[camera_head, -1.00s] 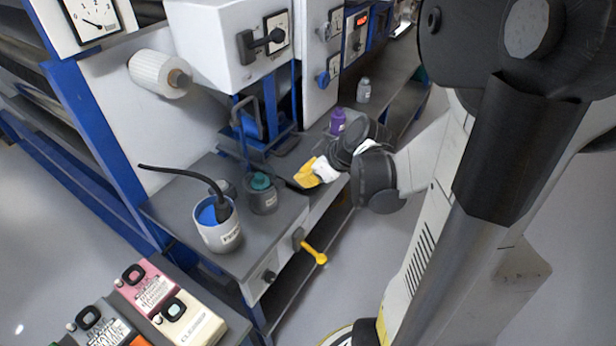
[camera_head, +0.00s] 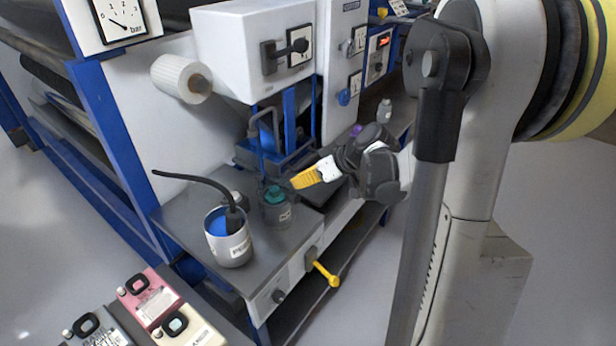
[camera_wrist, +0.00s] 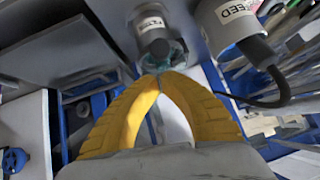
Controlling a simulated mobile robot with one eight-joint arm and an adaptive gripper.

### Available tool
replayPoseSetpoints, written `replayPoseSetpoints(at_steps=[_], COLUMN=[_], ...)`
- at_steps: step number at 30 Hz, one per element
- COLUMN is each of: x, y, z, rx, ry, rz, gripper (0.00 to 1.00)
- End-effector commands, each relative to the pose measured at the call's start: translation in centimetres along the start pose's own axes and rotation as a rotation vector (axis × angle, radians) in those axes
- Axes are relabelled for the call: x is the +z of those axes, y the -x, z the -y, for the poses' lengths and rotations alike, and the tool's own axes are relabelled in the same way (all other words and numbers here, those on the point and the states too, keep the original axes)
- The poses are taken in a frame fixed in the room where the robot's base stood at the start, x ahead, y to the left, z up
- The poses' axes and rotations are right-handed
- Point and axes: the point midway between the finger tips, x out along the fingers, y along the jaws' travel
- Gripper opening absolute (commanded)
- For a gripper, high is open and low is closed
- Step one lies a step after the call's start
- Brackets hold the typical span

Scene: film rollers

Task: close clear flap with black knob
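The teal-capped bottle (camera_wrist: 153,36) appears just beyond the tips; contact cannot be told. I cannot clearly make out the clear flap. A dark bent handle frame (camera_head: 256,135) stands by the blue-framed unit behind the gripper. A black knob with a lever (camera_head: 298,46) is on the white box, and a small black knob (camera_head: 278,296) is on the bench front.
A white pot with blue liquid (camera_head: 229,247) and a black hose stands left of the bottle. A yellow lever (camera_head: 325,274) sticks out from the bench front. Pink (camera_head: 153,299) and cream containers are at lower left. A purple bottle (camera_head: 356,130) is partly hidden behind my wrist.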

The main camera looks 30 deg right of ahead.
Motion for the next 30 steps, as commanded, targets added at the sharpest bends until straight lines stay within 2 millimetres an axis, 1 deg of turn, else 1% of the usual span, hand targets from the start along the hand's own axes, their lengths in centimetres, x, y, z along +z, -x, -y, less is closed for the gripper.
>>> replayPoseSetpoints(at_steps=[1, 4, 17, 24, 30], x=[0.6, 1.0, 1.3, 3.5, 3.3], y=[-0.6, -1.0, -1.2, -2.0, -1.8], z=[-0.1, 0.0, 0.0, -0.4, -0.3], rx=[0.0, 0.0, 0.001, 0.002, 0.001], ry=[0.0, 0.0, 0.0, 0.0, 0.0], rz=[0.0, 0.0, 0.0, 0.0, 0.0], gripper=[0.0, 0.0, 0.0, 0.0, 0.0])
